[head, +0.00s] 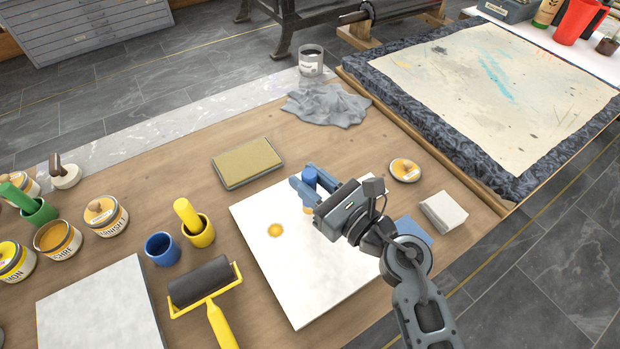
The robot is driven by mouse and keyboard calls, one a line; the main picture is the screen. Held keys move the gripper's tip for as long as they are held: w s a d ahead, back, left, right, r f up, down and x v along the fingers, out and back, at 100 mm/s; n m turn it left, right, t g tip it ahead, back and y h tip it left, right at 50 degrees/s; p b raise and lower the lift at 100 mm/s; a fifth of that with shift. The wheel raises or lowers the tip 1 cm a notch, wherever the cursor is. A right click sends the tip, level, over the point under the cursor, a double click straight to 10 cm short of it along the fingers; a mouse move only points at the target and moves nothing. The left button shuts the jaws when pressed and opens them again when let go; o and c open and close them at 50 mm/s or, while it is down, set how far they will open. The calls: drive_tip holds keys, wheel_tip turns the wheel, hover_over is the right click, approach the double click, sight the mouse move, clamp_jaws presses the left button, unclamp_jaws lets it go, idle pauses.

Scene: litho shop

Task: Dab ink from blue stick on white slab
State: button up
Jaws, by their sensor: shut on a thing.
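The white slab (297,282) lies flat on the wooden bench, with one round orange ink spot (276,230) on its left half. My gripper (311,189) is above the slab's upper part, shut on the blue stick (310,175). The stick looks roughly upright, its blue top showing between the fingers. A bit of orange shows at its lower end, just below the fingers. I cannot tell whether that end touches the slab. The blue cup (162,249) left of the slab looks empty. My wrist and arm hide the slab's right part.
A yellow-handled roller (204,288) lies beside the slab's left edge. Yellow and green cups with sticks, several ink tins and a second pale slab (98,312) stand left.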

drive_tip(key=shift+f+b, duration=0.45)
drive_tip(key=shift+f, duration=0.15)
idle(1.3)
drive_tip(key=shift+r, duration=0.1)
drive_tip(key=shift+r+p, duration=3.35)
drive_tip(key=shift+r, duration=0.1)
